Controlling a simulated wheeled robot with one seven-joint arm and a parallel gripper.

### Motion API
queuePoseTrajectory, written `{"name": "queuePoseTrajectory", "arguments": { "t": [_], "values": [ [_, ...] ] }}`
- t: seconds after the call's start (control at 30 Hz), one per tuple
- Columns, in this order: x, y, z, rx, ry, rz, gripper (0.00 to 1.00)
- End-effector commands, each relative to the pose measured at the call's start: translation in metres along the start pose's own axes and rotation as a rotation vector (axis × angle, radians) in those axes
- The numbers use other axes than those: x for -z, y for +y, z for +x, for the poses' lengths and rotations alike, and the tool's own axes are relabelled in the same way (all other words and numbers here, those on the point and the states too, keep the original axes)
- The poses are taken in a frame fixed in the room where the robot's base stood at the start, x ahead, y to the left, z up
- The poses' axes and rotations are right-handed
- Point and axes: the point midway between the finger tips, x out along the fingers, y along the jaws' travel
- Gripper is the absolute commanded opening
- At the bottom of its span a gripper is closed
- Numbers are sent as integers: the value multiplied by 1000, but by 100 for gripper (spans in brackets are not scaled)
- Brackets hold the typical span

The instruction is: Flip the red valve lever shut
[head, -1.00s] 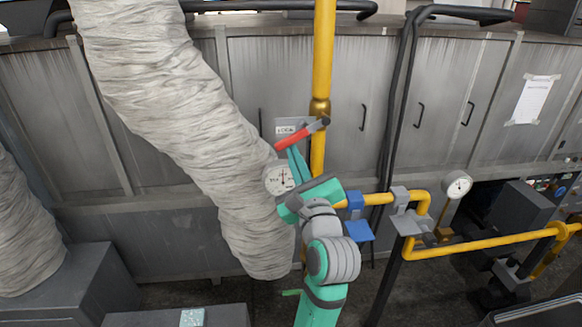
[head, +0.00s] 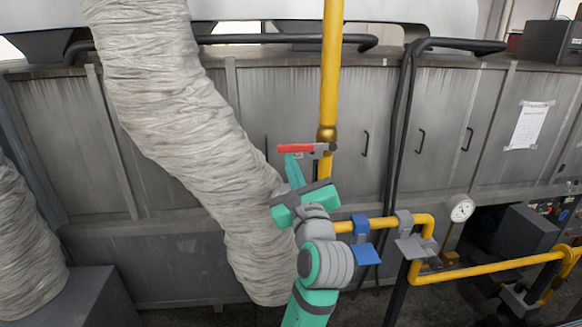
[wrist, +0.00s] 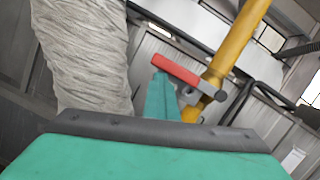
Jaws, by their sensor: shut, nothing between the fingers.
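The red valve lever (head: 296,148) sticks out to the left from the brass valve (head: 327,136) on the vertical yellow pipe (head: 331,75). It lies about level, across the pipe, in the head view. In the wrist view the lever (wrist: 176,68) slants across the picture, in front of the yellow pipe (wrist: 235,42). My gripper (head: 291,160) is shut and empty. Its teal fingertips are just below the lever; they look close to it or touching, and I cannot tell which. The fingers (wrist: 158,80) also show under the lever in the wrist view.
A thick wrapped duct (head: 180,130) runs down on the left. Black pipes (head: 399,130) run down beside the grey cabinets (head: 270,90).

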Motion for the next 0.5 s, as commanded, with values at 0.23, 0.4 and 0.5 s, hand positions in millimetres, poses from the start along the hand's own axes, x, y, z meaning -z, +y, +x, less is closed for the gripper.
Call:
{"name": "queuePoseTrajectory", "arguments": {
  "t": [0.23, 0.4, 0.5],
  "values": [
    [-7, -3, 0, 10, -15, -1, 0],
    [-8, -3, 0, 10, -17, -1, 0],
    [-4, -2, -1, 10, -16, 0, 0]
  ]
}}
